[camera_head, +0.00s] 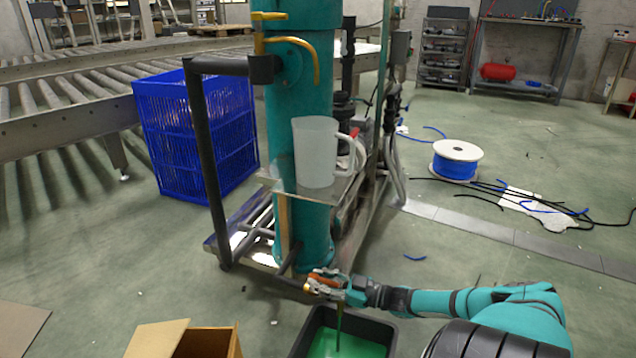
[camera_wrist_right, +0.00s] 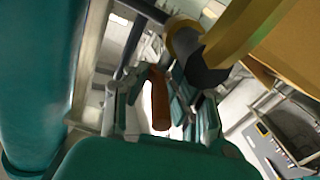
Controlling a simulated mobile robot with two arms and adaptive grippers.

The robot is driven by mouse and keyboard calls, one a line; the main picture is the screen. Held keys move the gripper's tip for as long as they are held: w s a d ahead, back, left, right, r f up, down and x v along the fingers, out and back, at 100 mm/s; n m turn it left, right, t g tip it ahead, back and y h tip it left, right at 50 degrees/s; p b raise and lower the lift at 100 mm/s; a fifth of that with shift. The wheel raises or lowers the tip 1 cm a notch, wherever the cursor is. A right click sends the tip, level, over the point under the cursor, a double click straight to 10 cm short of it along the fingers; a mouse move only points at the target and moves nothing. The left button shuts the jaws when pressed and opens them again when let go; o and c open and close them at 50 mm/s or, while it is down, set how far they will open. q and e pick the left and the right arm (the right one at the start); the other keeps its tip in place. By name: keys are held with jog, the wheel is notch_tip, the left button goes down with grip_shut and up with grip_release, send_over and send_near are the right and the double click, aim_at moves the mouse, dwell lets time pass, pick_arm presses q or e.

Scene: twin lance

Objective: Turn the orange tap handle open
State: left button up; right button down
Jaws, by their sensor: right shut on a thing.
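The orange tap handle (camera_head: 322,275) is low at the foot of the teal column (camera_head: 300,120) in the head view. My right gripper (camera_head: 328,286) is at it, and its fingers partly hide the handle and the tap body. In the right wrist view the orange handle (camera_wrist_right: 160,98) stands between the two fingers, and my right gripper is shut on it. A thin green stream (camera_head: 338,325) runs down below the gripper into a black tub (camera_head: 300,345) with green liquid (camera_head: 345,345) in it. My left gripper is not in view.
A clear jug (camera_head: 314,150) stands on a small shelf on the column. A dark guard rail (camera_head: 207,160) is left of the column. A blue crate (camera_head: 180,135), a cardboard box (camera_head: 205,343) and a cable spool (camera_head: 457,160) stand around.

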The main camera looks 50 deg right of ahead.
jog(key=shift+w+d+r, duration=0.15)
jog(key=shift+d, duration=0.2)
jog(key=c, duration=1.3)
grip_release()
jog(key=shift+a, duration=0.1)
jog(key=v, duration=1.2)
jog(key=shift+a, duration=0.1)
